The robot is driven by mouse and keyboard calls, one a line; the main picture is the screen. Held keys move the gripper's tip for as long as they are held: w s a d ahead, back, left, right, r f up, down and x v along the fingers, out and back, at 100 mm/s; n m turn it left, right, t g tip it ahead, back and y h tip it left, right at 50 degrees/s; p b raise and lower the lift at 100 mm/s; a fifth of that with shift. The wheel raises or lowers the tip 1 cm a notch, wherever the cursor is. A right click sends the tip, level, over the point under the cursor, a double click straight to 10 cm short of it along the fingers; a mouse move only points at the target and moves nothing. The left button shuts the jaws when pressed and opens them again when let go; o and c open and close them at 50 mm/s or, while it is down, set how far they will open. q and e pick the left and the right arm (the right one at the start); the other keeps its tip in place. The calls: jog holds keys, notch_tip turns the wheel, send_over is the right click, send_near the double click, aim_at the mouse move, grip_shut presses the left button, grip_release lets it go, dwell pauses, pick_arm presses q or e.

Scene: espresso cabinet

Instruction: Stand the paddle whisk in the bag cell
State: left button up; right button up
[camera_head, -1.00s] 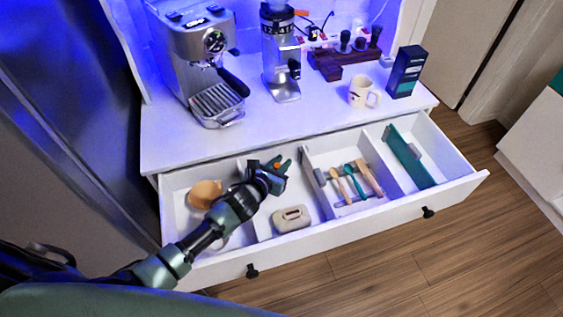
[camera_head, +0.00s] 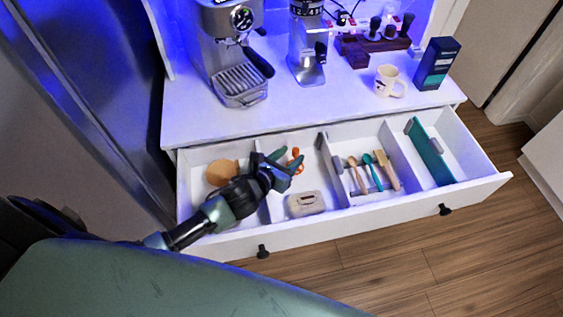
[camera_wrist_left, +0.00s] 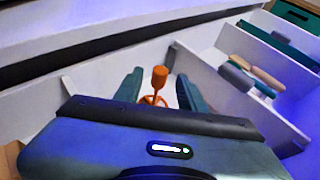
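An orange tool (camera_head: 296,160) with a knobbed handle and thin prongs at its lower end is in the second drawer cell from the left. I take it for the paddle whisk, though its shape is small in the head view. In the left wrist view the orange tool (camera_wrist_left: 157,82) stands roughly upright between my fingers, with gaps on both sides. My left gripper (camera_head: 286,163) is open over that cell; its fingers also show in the wrist view (camera_wrist_left: 159,78). The rightmost cell holds a teal upright panel (camera_head: 432,151); I cannot tell which cell is the bag cell. My right gripper is not in view.
The open drawer (camera_head: 345,221) has white dividers. A tan round item (camera_head: 222,172) lies in the left cell, a beige box (camera_head: 306,203) in the second, and spoons with a wooden paddle (camera_head: 387,170) in the third. The espresso machine, grinder, mug (camera_head: 389,81) and dark box (camera_head: 437,63) stand above.

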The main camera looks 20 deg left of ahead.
pick_arm(q)
jog(key=shift+v, duration=2.65)
jog(key=shift+c, duration=0.3)
